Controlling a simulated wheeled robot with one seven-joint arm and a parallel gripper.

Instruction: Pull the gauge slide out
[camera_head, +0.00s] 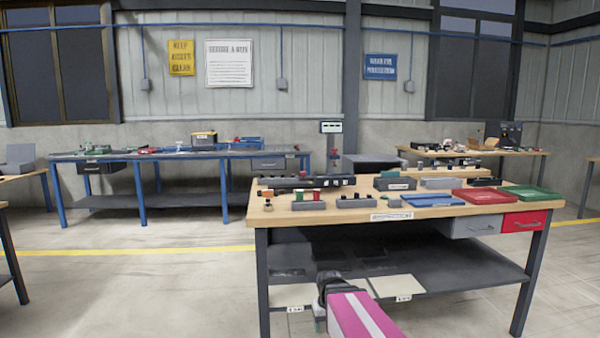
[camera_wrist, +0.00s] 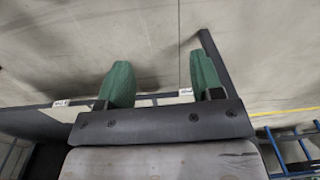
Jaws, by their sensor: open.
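The wooden workbench (camera_head: 300,216) stands ahead, with small fixtures along its top. A grey block with green and red parts (camera_head: 308,206) sits near the left front. A grey block with dark knobs (camera_head: 355,202) is to its right. A long dark fixture (camera_head: 320,181) lies behind them. I cannot tell which piece is the gauge slide. My gripper is low in front of the bench, largely hidden by my arm in the head view. In the wrist view my gripper (camera_wrist: 160,72) has its two green fingers wide apart, with nothing between them and floor beyond.
A blue tray (camera_head: 432,200), a red tray (camera_head: 472,196) and a green tray (camera_head: 530,194) fill the bench's right side. Grey (camera_head: 474,227) and red (camera_head: 524,220) drawers hang below. A dark lower shelf (camera_head: 440,260) spans the legs. Open floor (camera_head: 130,300) lies to the left.

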